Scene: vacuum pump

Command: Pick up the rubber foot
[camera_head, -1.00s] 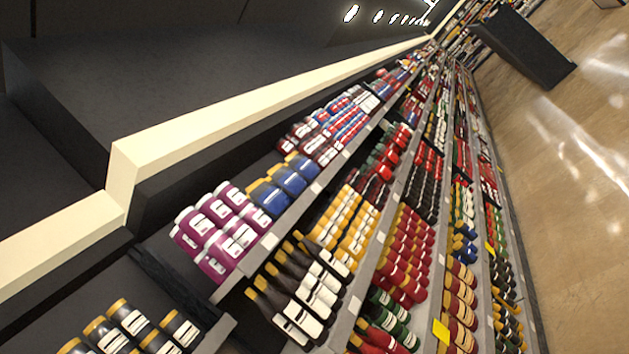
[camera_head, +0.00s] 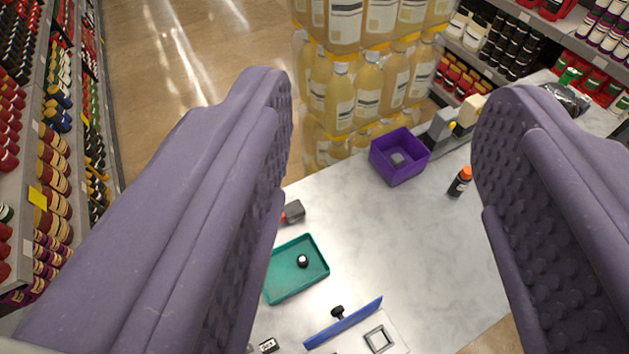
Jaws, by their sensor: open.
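My gripper (camera_head: 385,100) is open, its two purple padded fingers wide apart above a pale marble-like table, with nothing between them. A small round black piece (camera_head: 302,260) with a light top lies in a teal tray (camera_head: 282,290) on the table. It looks like the rubber foot, but it is too small to be sure. Another small black piece (camera_head: 337,312) stands behind a blue upright panel (camera_head: 345,324); I cannot tell exactly what it is. The left finger partly covers the table near the tray. My fingers are well apart from these things.
A purple bin (camera_head: 399,157) with a grey piece inside stands at the back, with an orange-capped dark bottle (camera_head: 459,182) to its right. A grey block (camera_head: 293,212) lies near the left finger. Stacked yellow bottles (camera_head: 365,85) stand behind the table. The table's right part is clear.

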